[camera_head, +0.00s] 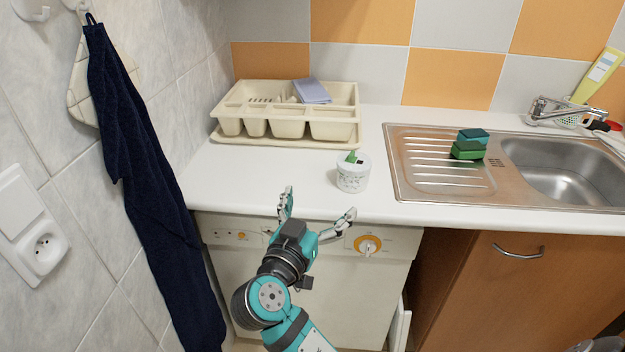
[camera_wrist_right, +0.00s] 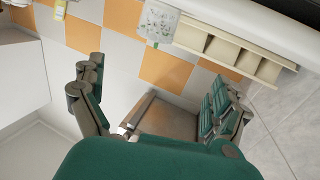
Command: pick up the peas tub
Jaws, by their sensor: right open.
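The peas tub (camera_head: 352,178) is a small white round tub with a leafy pattern and a green patch on its lid. It stands upright on the white counter near the front edge. It also shows at the top of the right wrist view (camera_wrist_right: 158,20), cut by the frame edge. My right gripper (camera_head: 318,204) is open and empty, in front of the counter edge, a little left of and nearer than the tub. Its spread fingers also show in the right wrist view (camera_wrist_right: 156,85), apart from the tub. My left gripper is not in view.
A cream cutlery tray (camera_head: 232,105) stands behind and left of the tub. Green sponges (camera_head: 468,150) lie on the steel sink's drainboard (camera_head: 430,170) to the right. A dark blue towel (camera_head: 140,170) hangs at left. The counter around the tub is clear.

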